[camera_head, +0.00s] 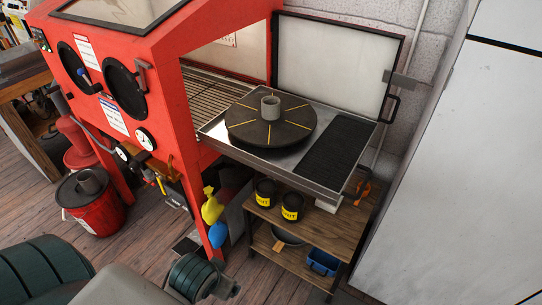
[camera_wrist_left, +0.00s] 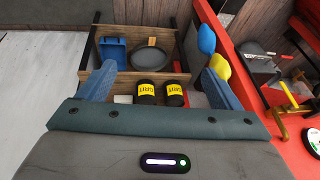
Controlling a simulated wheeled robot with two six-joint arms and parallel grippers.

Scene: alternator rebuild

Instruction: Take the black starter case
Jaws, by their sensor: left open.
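I cannot pick out a black starter case with certainty in either view. In the head view a grey hollow cylinder (camera_head: 270,106) stands upright on a dark round turntable (camera_head: 262,138) with yellow radial lines. The turntable sits on a metal tray (camera_head: 290,172) drawn out at the red cabinet's open side. My left gripper (camera_wrist_left: 160,84) is open, with its blue fingers wide apart. In the wrist view the fingers frame the wooden shelf, with nothing between them that I can see held. My right gripper is not in view.
Two black cans with yellow labels (camera_head: 291,207) stand on the wooden shelf (camera_head: 322,227) below the tray. A blue bin (camera_head: 322,262) is lower down. The red cabinet (camera_head: 175,65) and its open door (camera_head: 333,62) border the tray. A black mat (camera_head: 336,150) covers its right part.

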